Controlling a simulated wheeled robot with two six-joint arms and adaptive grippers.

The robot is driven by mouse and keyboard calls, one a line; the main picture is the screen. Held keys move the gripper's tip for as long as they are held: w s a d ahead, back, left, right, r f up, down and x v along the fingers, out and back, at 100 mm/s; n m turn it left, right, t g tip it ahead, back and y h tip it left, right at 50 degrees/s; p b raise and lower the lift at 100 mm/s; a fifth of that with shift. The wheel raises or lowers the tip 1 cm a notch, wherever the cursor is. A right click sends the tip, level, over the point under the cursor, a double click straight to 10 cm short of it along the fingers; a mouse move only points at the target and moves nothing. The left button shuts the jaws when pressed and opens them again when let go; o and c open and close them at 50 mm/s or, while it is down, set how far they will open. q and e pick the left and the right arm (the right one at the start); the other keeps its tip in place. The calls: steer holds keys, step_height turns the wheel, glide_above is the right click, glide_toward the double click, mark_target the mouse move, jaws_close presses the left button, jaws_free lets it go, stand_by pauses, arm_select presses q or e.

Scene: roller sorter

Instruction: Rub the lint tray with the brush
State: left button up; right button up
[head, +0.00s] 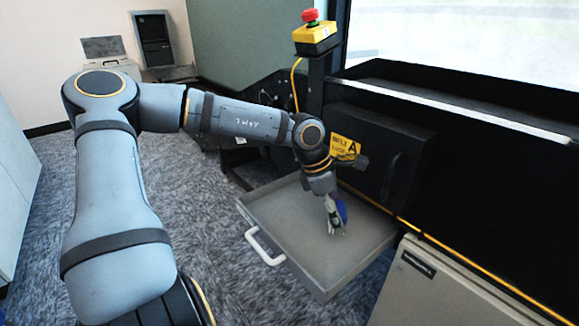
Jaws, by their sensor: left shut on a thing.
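The lint tray (290,226) is a shallow grey open tray with a white handle (265,247) on its front side. It sticks out from the black machine. My left gripper (336,226) reaches down over the middle right of the tray. It is shut on the brush (341,211), of which a small blue part shows beside the fingers. The brush's lower end is at or just above the tray floor; I cannot tell if it touches. The fingers hide most of the brush. My right gripper is not in view.
The black machine (480,165) with a yellow belt label (345,147) stands behind the tray. A red emergency button on a yellow box (315,36) sits on a post. A beige cabinet (440,285) stands close on the right. Carpet (225,235) is clear left of the tray.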

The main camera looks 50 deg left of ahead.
mark_target(341, 207)
arm_select(q)
steer(key=shift+r+p, duration=0.85)
steer(key=shift+r, duration=0.7)
